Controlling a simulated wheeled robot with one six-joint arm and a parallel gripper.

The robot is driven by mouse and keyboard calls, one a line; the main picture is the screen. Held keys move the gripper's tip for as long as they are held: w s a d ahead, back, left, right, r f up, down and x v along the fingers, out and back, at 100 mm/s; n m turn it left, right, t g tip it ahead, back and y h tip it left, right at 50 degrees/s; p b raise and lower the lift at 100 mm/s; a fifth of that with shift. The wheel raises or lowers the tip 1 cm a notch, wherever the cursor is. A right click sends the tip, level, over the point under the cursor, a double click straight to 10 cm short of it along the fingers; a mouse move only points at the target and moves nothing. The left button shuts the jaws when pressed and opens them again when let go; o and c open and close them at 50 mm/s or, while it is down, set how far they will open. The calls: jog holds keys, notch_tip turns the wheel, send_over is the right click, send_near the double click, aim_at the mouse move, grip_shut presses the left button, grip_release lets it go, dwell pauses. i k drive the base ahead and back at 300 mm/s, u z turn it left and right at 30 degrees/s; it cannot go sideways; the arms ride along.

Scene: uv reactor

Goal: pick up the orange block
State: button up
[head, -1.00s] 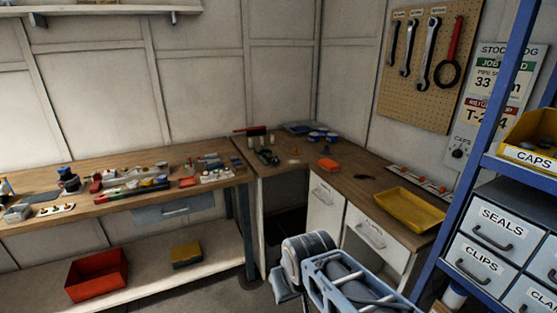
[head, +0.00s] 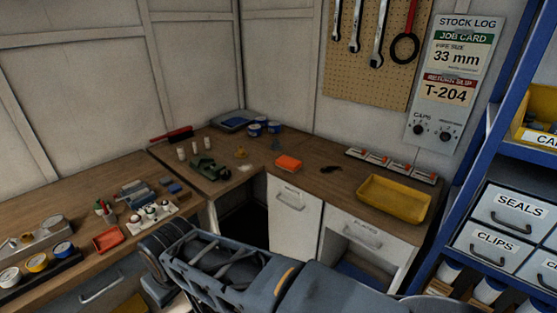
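An orange block (head: 288,163) lies on the wooden corner bench top, near its front edge above a white drawer front. Nothing covers it. My arm reaches across the bottom of the head view, lower than the bench top and in front of the cabinets. My gripper's fingertips cannot be made out, so I cannot tell whether it is open or shut. The orange block stands apart from my arm.
A yellow tray (head: 394,199) sits to the right of the block. A green object (head: 207,169), white cylinders (head: 194,149) and blue-topped tins (head: 263,128) stand to its left and behind. A blue shelf rack (head: 463,136) with labelled drawers closes the right side.

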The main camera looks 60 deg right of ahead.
aim_at(291, 165)
jog(key=z, duration=0.55)
jog(key=i, duration=0.9)
jog(key=z, duration=1.3)
jog(key=i, duration=0.35)
jog(key=z, duration=0.25)
